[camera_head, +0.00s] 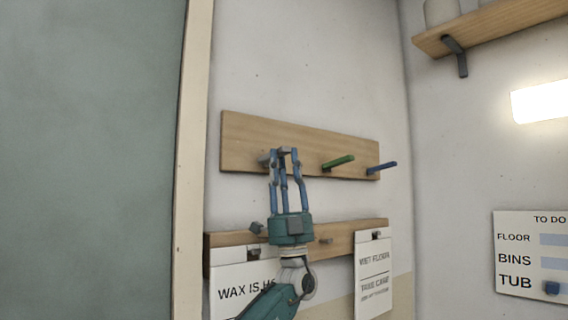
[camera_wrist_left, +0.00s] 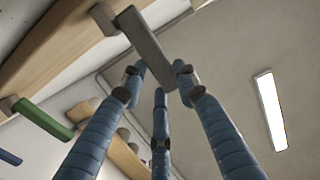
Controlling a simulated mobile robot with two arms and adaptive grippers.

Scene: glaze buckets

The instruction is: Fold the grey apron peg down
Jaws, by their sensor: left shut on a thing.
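The grey apron peg (camera_head: 264,159) is on the upper wooden board (camera_head: 240,135), at the left of the row. It sticks out from the board, and the fingers hide part of it in the head view. In the left wrist view the grey peg (camera_wrist_left: 146,45) is a long grey bar beside its small mount. My left gripper (camera_head: 283,153) reaches up from below, its blue fingers shut on the peg. In the left wrist view the gripper (camera_wrist_left: 160,80) has its fingertips around the peg's outer end. My right gripper is not in view.
A green peg (camera_head: 338,162) and a blue peg (camera_head: 382,167) stick out to the right on the same board. A lower rail (camera_head: 345,240) carries hanging signs, one being the wax sign (camera_head: 238,278). A wooden shelf (camera_head: 500,24) is on the right wall.

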